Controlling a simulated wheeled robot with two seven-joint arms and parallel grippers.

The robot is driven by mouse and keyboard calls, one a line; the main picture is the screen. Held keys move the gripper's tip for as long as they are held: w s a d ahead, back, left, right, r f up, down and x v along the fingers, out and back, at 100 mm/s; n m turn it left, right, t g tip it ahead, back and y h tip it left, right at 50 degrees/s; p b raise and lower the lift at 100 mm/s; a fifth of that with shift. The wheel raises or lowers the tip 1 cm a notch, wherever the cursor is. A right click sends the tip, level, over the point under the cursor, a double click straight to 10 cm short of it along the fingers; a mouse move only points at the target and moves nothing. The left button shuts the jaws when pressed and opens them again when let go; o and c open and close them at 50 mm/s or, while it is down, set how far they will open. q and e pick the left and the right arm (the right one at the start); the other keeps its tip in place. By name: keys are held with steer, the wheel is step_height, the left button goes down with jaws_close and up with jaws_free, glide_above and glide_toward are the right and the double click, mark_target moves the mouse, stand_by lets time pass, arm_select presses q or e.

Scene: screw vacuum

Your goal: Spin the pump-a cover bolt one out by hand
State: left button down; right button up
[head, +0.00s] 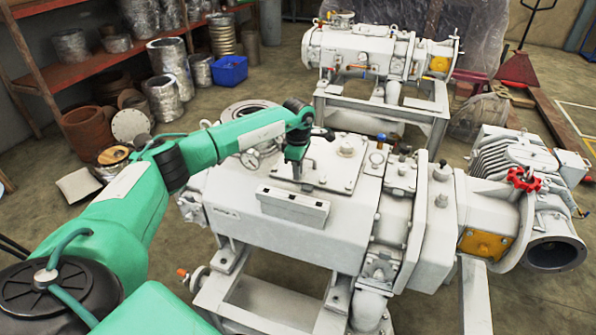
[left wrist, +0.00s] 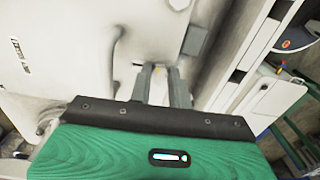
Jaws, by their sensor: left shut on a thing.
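A large white vacuum pump (head: 285,225) fills the middle of the head view, with a flat bolted cover plate (head: 337,165) on its top. My left gripper (head: 297,176) points down at the left part of this plate. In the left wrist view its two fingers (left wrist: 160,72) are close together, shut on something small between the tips. A small yellowish spot shows there, likely the cover bolt (left wrist: 158,71); its head and thread are mostly hidden by the fingers. I cannot tell how far it stands out of the cover. My right gripper is not in view.
A long grey-white box (head: 293,206) lies on the pump just in front of the gripper. A second white pump (head: 362,55) stands behind. A red valve wheel (head: 523,180) is at the right.

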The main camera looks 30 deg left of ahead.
arm_select(q)
steer(key=shift+n, duration=0.9)
steer(key=n, duration=0.4)
steer(key=shift+n+b, duration=0.3)
steer(key=n, duration=1)
steer(key=shift+p, duration=0.3)
steer(key=n, duration=0.2)
steer(key=shift+n, duration=0.4)
steer(key=n+p, duration=0.1)
steer(key=n, duration=0.1)
steer(key=shift+s+n, duration=0.1)
steer(key=shift+n, duration=1.1)
steer(key=n+p, duration=0.1)
steer(key=n, duration=0.1)
steer(key=shift+n, duration=0.4)
steer(key=n+p, duration=0.1)
steer(key=n, duration=0.2)
steer(key=shift+n, duration=0.3)
steer(key=n+p, duration=0.1)
steer(key=n, duration=0.3)
steer(key=shift+p, duration=0.35)
steer(key=shift+s+f+n+p, duration=0.1)
steer(key=shift+n+p, duration=0.1)
steer(key=shift+n, duration=0.35)
steer(key=shift+f+n+p, duration=0.1)
steer(key=shift+n+p, duration=0.05)
steer(key=shift+n, duration=0.4)
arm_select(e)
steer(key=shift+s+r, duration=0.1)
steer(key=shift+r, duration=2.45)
